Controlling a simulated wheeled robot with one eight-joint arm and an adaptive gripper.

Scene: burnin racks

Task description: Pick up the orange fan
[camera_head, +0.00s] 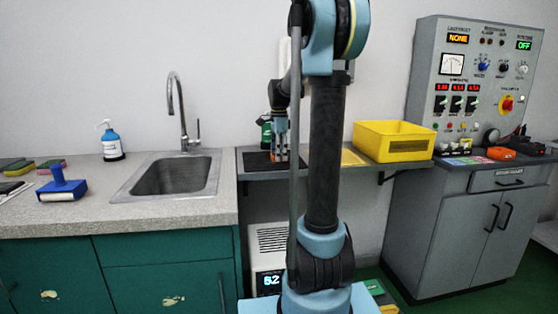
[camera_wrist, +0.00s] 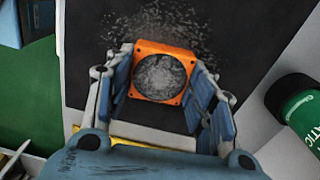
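The orange fan (camera_wrist: 137,82) is a square orange frame with a grey, dusty round middle. In the wrist view it lies between the two blue-padded fingers of my gripper (camera_wrist: 163,75), over a black mat (camera_wrist: 95,30). The pads run close along its left and right sides. I cannot tell whether they press on it or stand slightly apart. In the head view my gripper (camera_head: 280,149) points down at the dark mat (camera_head: 257,160) on the shelf, and the fan is mostly hidden there.
A green bottle (camera_wrist: 298,103) stands right of the mat in the wrist view. A yellow bin (camera_head: 394,148) sits on the shelf to the right. The sink (camera_head: 130,190) is at the left, and a control panel (camera_head: 480,60) stands at the far right.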

